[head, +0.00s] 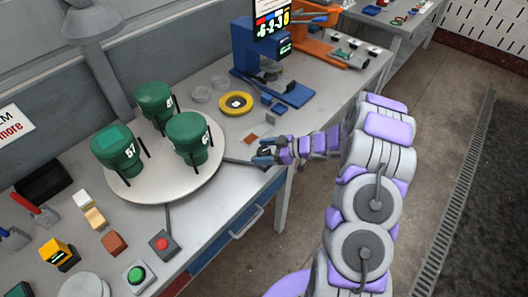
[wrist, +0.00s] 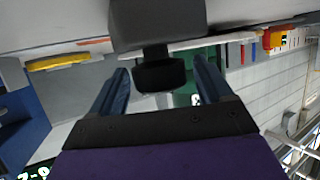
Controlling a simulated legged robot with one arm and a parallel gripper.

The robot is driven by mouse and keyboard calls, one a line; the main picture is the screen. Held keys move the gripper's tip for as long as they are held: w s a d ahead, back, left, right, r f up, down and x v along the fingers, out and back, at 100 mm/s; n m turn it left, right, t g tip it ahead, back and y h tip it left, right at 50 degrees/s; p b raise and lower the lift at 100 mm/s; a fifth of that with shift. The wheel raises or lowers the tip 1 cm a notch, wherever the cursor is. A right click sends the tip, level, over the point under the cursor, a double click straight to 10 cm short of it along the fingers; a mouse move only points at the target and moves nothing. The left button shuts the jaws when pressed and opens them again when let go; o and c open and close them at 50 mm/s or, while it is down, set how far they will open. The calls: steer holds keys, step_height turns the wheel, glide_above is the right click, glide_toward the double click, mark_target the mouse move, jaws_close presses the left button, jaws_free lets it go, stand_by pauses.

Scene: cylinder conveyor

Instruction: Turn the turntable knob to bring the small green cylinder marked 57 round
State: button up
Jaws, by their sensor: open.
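The pale round turntable (head: 160,186) carries three green cylinders on the bench. The cylinder marked 57 (head: 112,158) stands at the left, one marked 41 (head: 154,100) at the back, and a third (head: 188,143) at the right with a mark I cannot read fully. The black turntable knob (head: 264,152) sits by the bench's front edge, right of the turntable. My gripper (head: 266,151) is open around it. In the wrist view the knob (wrist: 160,76) is between the two blue fingers of my gripper (wrist: 160,82), with gaps on both sides.
A yellow ring (head: 236,103) and a blue press (head: 262,65) stand behind my gripper. A red button (head: 162,243), a green button (head: 137,274) and several small blocks lie at the front left. A drawer handle (head: 246,222) sticks out below the bench edge.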

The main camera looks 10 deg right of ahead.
steer(key=shift+a, duration=0.1)
steer(key=shift+c, duration=0.4)
steer(key=c, duration=0.9)
steer(key=shift+g+p, duration=0.3)
steer(key=shift+p, duration=0.35)
steer(key=n+g+p, duration=0.1)
steer(key=p, duration=0.2)
steer(key=shift+r+n+y, duration=0.15)
steer(key=shift+n+y, duration=0.15)
steer(key=shift+n, duration=0.1)
steer(key=n+g+p, duration=0.1)
steer(key=n+g, duration=0.1)
steer(key=shift+w+g+p, duration=0.1)
steer(key=shift+g+p, duration=0.2)
steer(key=shift+p, duration=0.1)
steer(key=shift+f+n+g+y+b, duration=0.15)
steer(key=shift+n+g+b, duration=0.15)
steer(key=shift+n+g, duration=0.2)
steer(key=shift+f+n+g+y+b, duration=0.15)
steer(key=shift+n+g+b, duration=0.1)
steer(key=shift+n+g, duration=0.25)
steer(key=shift+n+g+b, duration=1.5)
steer(key=shift+g+b, duration=0.4)
steer(key=shift+g, duration=0.1)
steer(key=shift+r+n+g+h+b, duration=0.1)
steer(key=shift+n+g+h+b, duration=0.3)
